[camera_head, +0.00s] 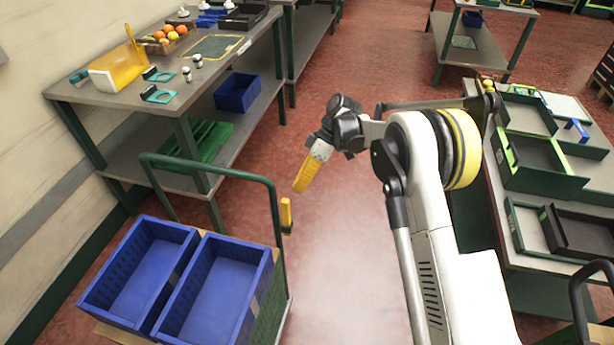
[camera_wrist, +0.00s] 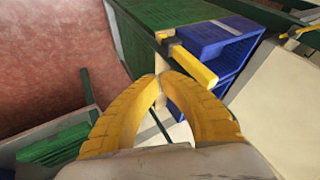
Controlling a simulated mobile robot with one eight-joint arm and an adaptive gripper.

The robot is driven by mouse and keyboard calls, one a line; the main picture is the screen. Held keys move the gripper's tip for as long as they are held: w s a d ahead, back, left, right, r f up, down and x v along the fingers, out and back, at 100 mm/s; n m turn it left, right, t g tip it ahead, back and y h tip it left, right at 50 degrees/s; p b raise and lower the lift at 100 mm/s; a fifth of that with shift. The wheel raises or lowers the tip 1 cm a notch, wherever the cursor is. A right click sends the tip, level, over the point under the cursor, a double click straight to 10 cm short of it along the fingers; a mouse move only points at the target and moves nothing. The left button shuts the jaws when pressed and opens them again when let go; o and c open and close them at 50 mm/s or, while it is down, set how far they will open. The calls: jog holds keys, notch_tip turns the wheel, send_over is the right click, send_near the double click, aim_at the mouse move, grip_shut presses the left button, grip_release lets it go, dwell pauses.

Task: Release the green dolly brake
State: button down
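The green dolly frame (camera_head: 213,167) stands at the lower left in the head view, with a yellow brake lever (camera_head: 286,213) at its right side. In the wrist view the yellow lever (camera_wrist: 195,62) sticks out from a dark bracket on the green dolly panel (camera_wrist: 165,14). My gripper (camera_head: 299,189) has yellow ribbed fingers and hangs just above the lever in the head view. In the wrist view its fingertips (camera_wrist: 161,76) meet, with nothing seen between them. The lever shows just beyond and to the right of the tips, apparently apart from them.
Blue crates (camera_head: 215,295) sit on the dolly. A table (camera_head: 535,245) with green trays stands at the right. The red floor (camera_head: 335,265) between is clear.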

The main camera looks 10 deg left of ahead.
aim_at(286, 218)
jog(key=shift+s+a+f+b, duration=0.1)
jog(key=shift+s+b, duration=0.15)
jog(key=shift+s, duration=0.5)
jog(key=shift+s+a+f+b, duration=0.15)
jog(key=shift+s+b, duration=0.1)
jog(key=shift+s, duration=0.45)
jog(key=shift+s+a+f+b, duration=0.1)
jog(key=shift+s+b, duration=0.15)
jog(key=shift+s, duration=0.5)
jog(key=t, duration=0.1)
jog(key=s+t+p, duration=0.1)
jog(key=shift+r+n+t, duration=0.2)
jog(key=shift+n+t, duration=0.1)
